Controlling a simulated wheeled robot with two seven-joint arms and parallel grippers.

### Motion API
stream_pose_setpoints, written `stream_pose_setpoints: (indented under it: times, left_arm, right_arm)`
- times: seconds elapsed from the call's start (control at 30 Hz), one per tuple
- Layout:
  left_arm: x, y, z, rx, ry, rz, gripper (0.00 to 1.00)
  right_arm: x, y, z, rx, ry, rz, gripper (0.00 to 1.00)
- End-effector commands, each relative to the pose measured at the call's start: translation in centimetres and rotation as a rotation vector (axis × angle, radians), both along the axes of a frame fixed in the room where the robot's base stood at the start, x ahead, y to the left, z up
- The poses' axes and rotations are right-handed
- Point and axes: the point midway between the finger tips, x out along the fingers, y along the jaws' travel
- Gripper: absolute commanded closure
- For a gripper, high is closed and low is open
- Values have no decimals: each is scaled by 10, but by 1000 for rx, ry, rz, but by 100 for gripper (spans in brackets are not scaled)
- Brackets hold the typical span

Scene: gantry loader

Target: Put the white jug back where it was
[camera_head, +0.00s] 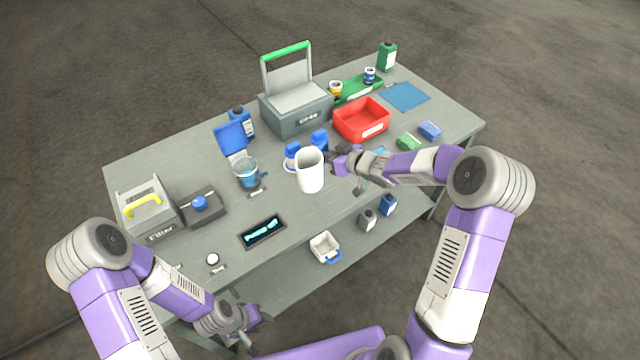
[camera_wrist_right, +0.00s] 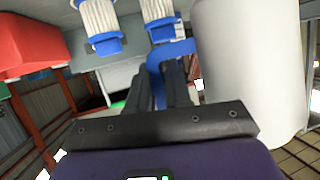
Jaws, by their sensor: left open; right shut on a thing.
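The white jug (camera_head: 310,174) is upright at the front middle of the workbench in the head view. It fills the right of the right wrist view (camera_wrist_right: 252,65), with a blue handle (camera_wrist_right: 170,52) on its side. My right gripper (camera_head: 341,161) is shut on the jug's handle; its dark fingers (camera_wrist_right: 175,85) show there in the wrist view. I cannot tell whether the jug's base touches the bench. My left gripper (camera_head: 257,329) is open and empty, low in front of the bench's front edge.
Behind the jug stand blue-and-white items (camera_head: 319,139) and a red bin (camera_head: 361,121).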

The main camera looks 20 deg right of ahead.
Motion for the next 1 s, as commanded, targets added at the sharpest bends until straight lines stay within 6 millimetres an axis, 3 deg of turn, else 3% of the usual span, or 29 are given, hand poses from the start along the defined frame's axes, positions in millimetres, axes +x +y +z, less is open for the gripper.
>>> stream_pose_setpoints:
  times: [0.1,0.27,0.5,0.9,0.93,1.0]
  left_arm:
    - [0,0,-13,0,0,0,57]
    - [0,0,-18,0,0,0,57]
    - [0,0,-35,0,0,0,57]
    - [0,0,-37,0,0,0,57]
    - [0,0,-36,0,0,0,57]
    - [0,0,-36,0,0,0,57]
  right_arm:
    - [0,0,-24,2,2,1,100]
    - [0,0,-37,1,0,2,100]
    - [-1,0,-74,0,1,2,100]
    - [0,0,-80,0,-1,2,100]
    - [-1,0,-80,-1,0,1,78]
    - [-1,0,-80,-1,0,1,68]
